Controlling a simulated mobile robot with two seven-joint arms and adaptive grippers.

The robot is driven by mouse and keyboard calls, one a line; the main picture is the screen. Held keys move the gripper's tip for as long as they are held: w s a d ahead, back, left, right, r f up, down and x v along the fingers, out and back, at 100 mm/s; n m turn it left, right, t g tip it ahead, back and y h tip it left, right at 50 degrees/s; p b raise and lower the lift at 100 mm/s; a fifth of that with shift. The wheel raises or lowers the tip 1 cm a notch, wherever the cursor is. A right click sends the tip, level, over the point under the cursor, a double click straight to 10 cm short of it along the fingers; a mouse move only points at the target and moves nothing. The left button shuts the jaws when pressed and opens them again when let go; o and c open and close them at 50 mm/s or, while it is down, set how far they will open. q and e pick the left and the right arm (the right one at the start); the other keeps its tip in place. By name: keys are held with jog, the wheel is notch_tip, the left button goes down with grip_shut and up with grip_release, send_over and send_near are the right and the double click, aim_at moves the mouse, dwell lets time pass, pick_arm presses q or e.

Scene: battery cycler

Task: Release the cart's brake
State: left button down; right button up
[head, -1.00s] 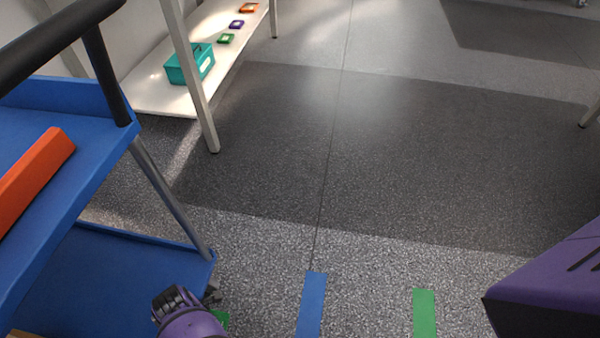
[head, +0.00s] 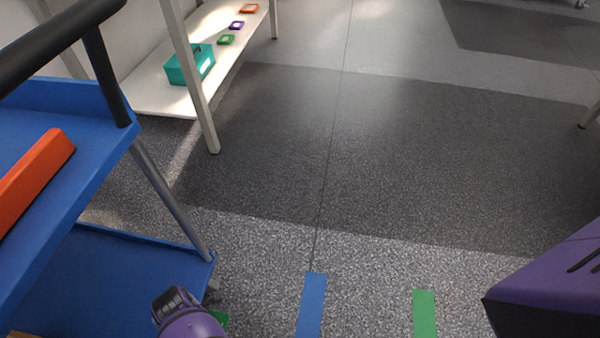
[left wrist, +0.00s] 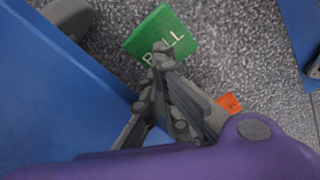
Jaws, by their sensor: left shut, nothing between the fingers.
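The blue cart (head: 110,262) stands at the left of the head view, and its blue side (left wrist: 60,85) fills the left of the left wrist view. A green tab (left wrist: 161,36) with white lettering that seems to read PULL sits low beside the cart, above the floor. A sliver of green also shows in the head view (head: 221,319). A small orange piece (left wrist: 230,103) shows right of my fingers, mostly hidden. My left gripper (left wrist: 161,50) is shut and empty, its tips over the tab's lower edge; contact cannot be told. My right gripper is not in view.
A black handle bar (head: 60,40) and an orange block (head: 35,175) are on the cart's upper part. A white shelf (head: 160,98) with a teal basket (head: 188,65) stands behind. Blue (head: 312,305) and green (head: 425,313) strips mark the open floor.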

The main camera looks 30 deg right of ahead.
pick_arm(q)
jog(key=shift+f+b, duration=1.35)
jog(key=shift+f, duration=0.85)
dwell(0.9)
notch_tip(320, 180, up, 7)
jog(key=p, duration=0.6)
jog(key=shift+r, duration=0.1)
